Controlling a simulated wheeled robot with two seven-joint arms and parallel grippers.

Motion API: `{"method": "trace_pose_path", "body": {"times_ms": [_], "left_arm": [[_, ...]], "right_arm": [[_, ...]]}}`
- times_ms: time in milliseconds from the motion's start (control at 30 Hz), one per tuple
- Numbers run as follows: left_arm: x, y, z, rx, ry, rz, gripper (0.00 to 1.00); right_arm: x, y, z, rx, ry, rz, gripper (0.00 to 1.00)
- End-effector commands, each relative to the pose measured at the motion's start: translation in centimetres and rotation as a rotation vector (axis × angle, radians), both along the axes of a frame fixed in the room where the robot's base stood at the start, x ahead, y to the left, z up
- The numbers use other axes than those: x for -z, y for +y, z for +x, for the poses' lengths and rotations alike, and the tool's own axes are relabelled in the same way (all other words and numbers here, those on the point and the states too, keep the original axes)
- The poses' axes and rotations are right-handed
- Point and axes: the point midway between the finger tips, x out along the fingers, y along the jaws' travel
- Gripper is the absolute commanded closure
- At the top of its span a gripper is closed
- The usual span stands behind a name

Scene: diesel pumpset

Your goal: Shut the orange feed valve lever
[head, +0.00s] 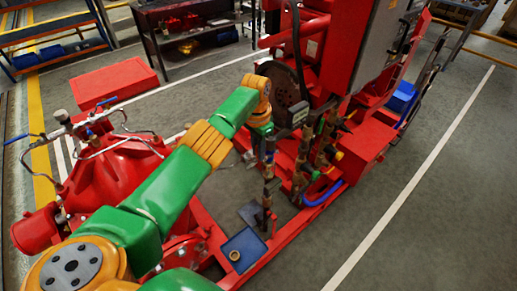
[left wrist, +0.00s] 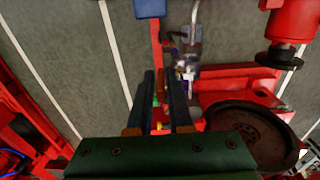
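My left arm reaches across the head view to a brown pipe stack on the red pumpset (head: 327,197). My left gripper (head: 267,142) is small there, close to the upper part of the pipes (head: 268,170). In the left wrist view the two dark fingers (left wrist: 163,85) stand apart with a gap between them. Small orange, green and yellow parts show in and below that gap, too small and blurred to tell whether the orange feed valve lever is among them. I cannot make out the lever for sure in either view. My right gripper is not in view.
A round dark wheel (left wrist: 252,135) lies right of the fingers in the left wrist view. A grey panel cabinet (head: 385,45) stands behind the pipes. A blue tray (head: 243,250) sits low in front of them. A red box (head: 113,83) is on the floor. The floor at right is clear.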

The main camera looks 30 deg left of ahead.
Motion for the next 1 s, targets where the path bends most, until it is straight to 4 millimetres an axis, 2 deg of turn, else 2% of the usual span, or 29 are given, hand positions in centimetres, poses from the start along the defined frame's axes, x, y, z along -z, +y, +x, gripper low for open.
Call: {"method": "trace_pose_path", "body": {"times_ms": [33, 67, 367, 500, 700, 800, 1000], "left_arm": [[0.0, 0.0, 0.0, 0.000, -0.001, 0.001, 0.66], [0.0, 0.0, 0.0, 0.000, -0.002, 0.000, 0.60], [-0.4, 0.0, 0.2, 0.001, -0.007, 0.000, 0.60], [-3.0, 0.1, 0.2, 0.002, -0.010, 0.002, 0.60], [-6.4, 0.0, 0.0, 0.001, -0.006, 0.000, 0.60], [-7.1, 0.0, 0.0, 0.001, -0.004, 0.001, 0.60], [-7.2, 0.0, -0.1, 0.001, -0.003, 0.000, 0.60]], "right_arm": [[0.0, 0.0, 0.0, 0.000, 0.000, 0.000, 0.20], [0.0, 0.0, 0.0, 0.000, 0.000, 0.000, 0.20], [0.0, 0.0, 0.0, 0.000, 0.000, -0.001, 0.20], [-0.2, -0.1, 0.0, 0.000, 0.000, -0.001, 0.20], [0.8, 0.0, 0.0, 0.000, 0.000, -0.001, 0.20], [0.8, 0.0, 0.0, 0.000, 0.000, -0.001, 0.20], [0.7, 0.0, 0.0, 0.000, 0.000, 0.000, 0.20]]}}
